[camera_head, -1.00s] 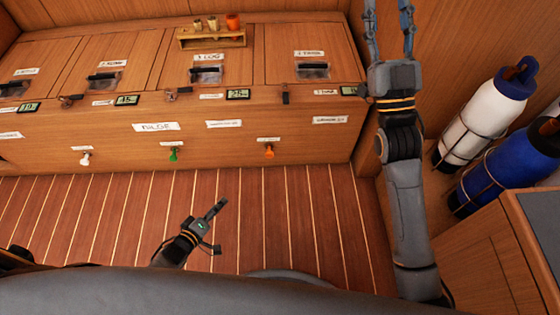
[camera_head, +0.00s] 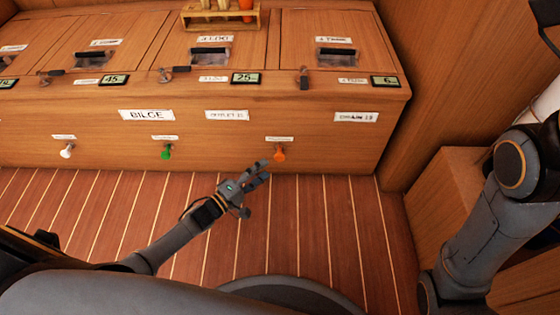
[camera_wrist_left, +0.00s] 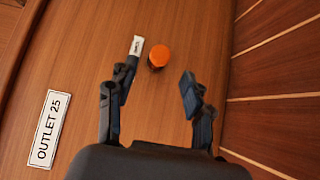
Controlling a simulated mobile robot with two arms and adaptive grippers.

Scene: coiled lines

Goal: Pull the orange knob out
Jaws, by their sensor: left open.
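The orange knob (camera_head: 279,154) sticks out low on the front of the wooden cabinet, under a small white label. In the left wrist view the orange knob (camera_wrist_left: 158,56) lies ahead of the fingertips, between their lines. My left gripper (camera_head: 262,172) is just left of and below the knob in the head view. Its two fingers (camera_wrist_left: 158,82) are spread, with nothing between them. I cannot tell from the head view how far the tips are from the knob. My right arm stands at the right, and its gripper is out of the picture.
A green knob (camera_head: 166,152) and a white knob (camera_head: 67,151) are on the same front, further left. A wooden rack (camera_head: 221,18) stands on the cabinet top. The striped floor (camera_head: 320,225) in front is clear.

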